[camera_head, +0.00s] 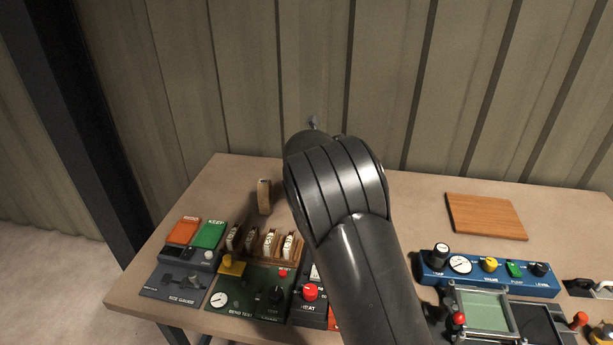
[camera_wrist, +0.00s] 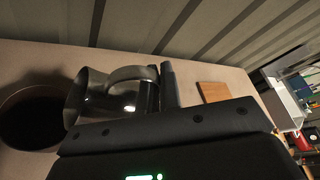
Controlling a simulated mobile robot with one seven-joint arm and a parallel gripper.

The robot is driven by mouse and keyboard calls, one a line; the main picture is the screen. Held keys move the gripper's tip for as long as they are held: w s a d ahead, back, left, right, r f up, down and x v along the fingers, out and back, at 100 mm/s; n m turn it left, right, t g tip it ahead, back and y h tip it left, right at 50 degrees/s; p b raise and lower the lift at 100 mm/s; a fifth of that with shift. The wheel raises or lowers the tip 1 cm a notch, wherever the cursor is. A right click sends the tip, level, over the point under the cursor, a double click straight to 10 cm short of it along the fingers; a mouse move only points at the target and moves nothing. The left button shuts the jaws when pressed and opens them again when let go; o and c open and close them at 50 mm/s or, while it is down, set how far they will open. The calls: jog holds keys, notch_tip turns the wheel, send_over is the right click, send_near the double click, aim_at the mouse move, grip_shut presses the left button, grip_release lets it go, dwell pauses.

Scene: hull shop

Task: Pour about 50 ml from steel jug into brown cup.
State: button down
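In the wrist view the steel jug (camera_wrist: 98,97) is a shiny metal vessel, tipped on its side with its mouth toward the left. Its curved handle reaches to my gripper (camera_wrist: 160,88), whose two dark fingers are close together on it. The brown cup (camera_wrist: 30,118) is at the left edge, a dark round shape right beside the jug's mouth and partly cut off by the frame. I cannot make out a liquid stream or the level in the cup. In the head view my arm hides the gripper, jug and cup.
The workbench (camera_head: 400,185) carries a wooden board (camera_head: 486,216) at right and a blue control panel (camera_head: 488,274) in front of it. A small upright tan block (camera_head: 264,196) stands left of my arm, behind wooden-racked switches (camera_head: 262,244). A ribbed wall closes off the back.

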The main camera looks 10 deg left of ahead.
jog(key=shift+w+a+r+n, duration=0.1)
jog(key=shift+a+r+n, duration=0.1)
jog(key=shift+a, duration=0.2)
jog(key=shift+w+a+r+n, duration=0.1)
jog(key=shift+a+r, duration=0.05)
jog(key=shift+a, duration=0.25)
jog(key=shift+a+r+n+h+p, duration=0.3)
jog(key=shift+a+h+p, duration=0.15)
jog(key=shift+p, duration=0.2)
dwell(0.6)
jog(key=shift+w+a+f, duration=0.1)
jog(key=shift+a+f, duration=0.05)
jog(key=shift+a, duration=0.1)
dwell(1.0)
jog(key=shift+d, duration=0.2)
jog(key=d, duration=0.1)
jog(key=d+f+m+y, duration=0.1)
jog(key=d, duration=0.1)
jog(key=s+d+f+m, duration=0.1)
jog(key=shift+d+f+y, duration=0.1)
jog(key=shift+d+y, duration=0.1)
jog(key=shift+y, duration=0.05)
jog(key=shift+s+d+f+m+y, duration=0.1)
jog(key=shift+d+f+m+y, duration=0.2)
jog(key=shift+f+m, duration=0.2)
jog(key=shift+d+f+m+y, duration=0.25)
jog(key=shift+f+m+y, duration=0.05)
jog(key=shift+f+m, duration=0.15)
dwell(0.7)
